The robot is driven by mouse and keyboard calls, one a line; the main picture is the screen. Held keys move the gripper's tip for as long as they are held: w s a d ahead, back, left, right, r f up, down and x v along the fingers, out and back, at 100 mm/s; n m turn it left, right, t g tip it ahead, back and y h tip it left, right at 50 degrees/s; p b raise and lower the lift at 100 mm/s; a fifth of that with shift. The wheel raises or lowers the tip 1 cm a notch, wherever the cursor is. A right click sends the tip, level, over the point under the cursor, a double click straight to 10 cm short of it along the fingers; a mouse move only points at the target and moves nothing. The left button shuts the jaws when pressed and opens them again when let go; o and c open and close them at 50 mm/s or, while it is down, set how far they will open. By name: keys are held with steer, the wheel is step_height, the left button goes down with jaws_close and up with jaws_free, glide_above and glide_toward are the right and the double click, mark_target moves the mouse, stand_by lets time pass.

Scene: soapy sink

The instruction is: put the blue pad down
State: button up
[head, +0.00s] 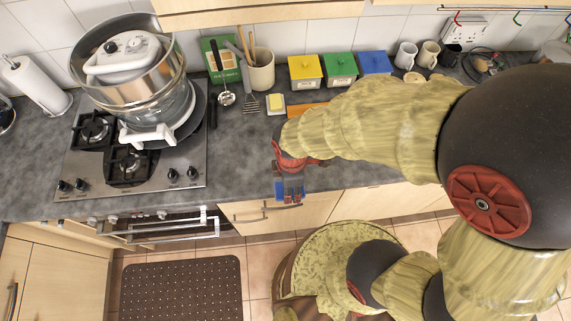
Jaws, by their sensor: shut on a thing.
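My gripper (290,196) points down at the front edge of the worktop (240,170), in the middle of the head view. It is shut on the blue pad (279,189), a small blue piece showing between and beside the fingers. Much of the pad is hidden by the fingers. I cannot tell whether the pad touches the worktop.
A yellow box (305,72), a green box (340,69), a blue box (375,63) and mugs (406,55) line the back wall. The worktop left of my gripper is clear.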

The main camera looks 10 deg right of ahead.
steer(key=w+f, duration=0.2)
steer(key=w, duration=0.1)
steer(key=w+f, duration=0.3)
steer(key=w, duration=0.1)
steer(key=w+f, duration=0.3)
steer(key=w, duration=0.1)
steer(key=shift+w+d+f, duration=0.1)
steer(key=shift+d+f, duration=0.1)
steer(key=shift+d, duration=0.05)
steer(key=shift+w+f, duration=0.15)
steer(key=shift+f, duration=0.8)
steer(key=shift+w+f, duration=0.1)
steer(key=shift+f, duration=0.8)
steer(key=o, duration=1.3)
steer(key=shift+r, duration=0.1)
